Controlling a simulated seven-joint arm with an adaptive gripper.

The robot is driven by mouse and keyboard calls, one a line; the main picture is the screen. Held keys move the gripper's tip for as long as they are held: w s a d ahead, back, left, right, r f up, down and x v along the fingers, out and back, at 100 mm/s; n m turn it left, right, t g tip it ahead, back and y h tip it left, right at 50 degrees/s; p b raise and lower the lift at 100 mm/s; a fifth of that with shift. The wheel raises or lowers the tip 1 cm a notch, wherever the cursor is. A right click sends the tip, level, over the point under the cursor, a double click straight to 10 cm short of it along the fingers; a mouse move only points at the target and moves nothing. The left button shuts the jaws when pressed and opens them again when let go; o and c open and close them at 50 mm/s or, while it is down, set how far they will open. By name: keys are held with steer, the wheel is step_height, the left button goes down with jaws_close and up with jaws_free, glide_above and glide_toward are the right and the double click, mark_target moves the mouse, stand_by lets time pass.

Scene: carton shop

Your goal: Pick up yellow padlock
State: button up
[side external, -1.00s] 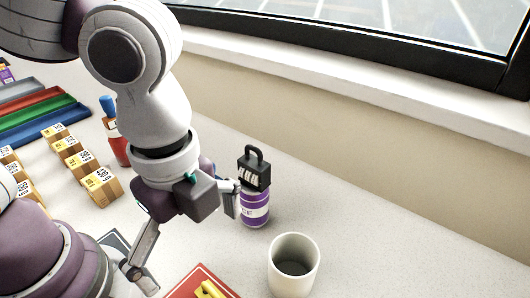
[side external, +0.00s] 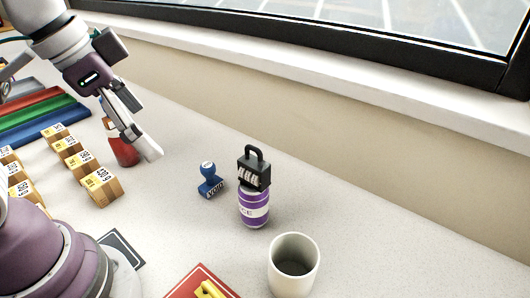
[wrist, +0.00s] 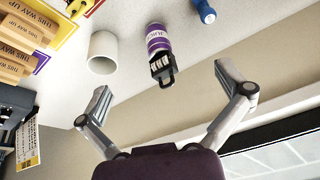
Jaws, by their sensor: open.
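No thing in view is clearly a yellow padlock. A black combination padlock (side external: 254,172) stands on top of a purple-and-white can (side external: 254,208); the padlock (wrist: 161,66) and can (wrist: 157,38) also show in the wrist view. A yellow item (side external: 208,291) lies on a red panel (side external: 182,284) at the bottom edge of the side view, cut off, so its kind is unclear. My gripper (side external: 147,130) is open and empty, up and left of the black padlock. In the wrist view its spread fingers (wrist: 161,84) frame the padlock from a distance.
A white cup (side external: 293,264) stands right of the can, and a blue stamp (side external: 209,180) left of it. A red bottle (side external: 122,150) is partly behind my gripper. Several labelled wooden blocks (side external: 100,184) stand at left. The wall and window sill bound the counter's far side.

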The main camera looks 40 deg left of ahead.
steer(key=a+n, duration=0.1)
steer(key=a+f+n, duration=0.1)
steer(key=n, duration=0.1)
steer(key=a+n+t+y, duration=0.1)
steer(key=shift+s+a+f, duration=0.2)
steer(key=shift+a+f, duration=0.1)
steer(key=shift+a, duration=0.05)
steer(key=shift+c, duration=1.4)
steer(key=g, duration=0.5)
glide_above(211, 289)
steer(key=shift+m, duration=0.3)
step_height(211, 289, down, 9)
steer(key=shift+a+r, duration=0.1)
steer(key=shift+r, duration=0.1)
step_height(211, 289, down, 10)
steer(key=shift+f, duration=0.25)
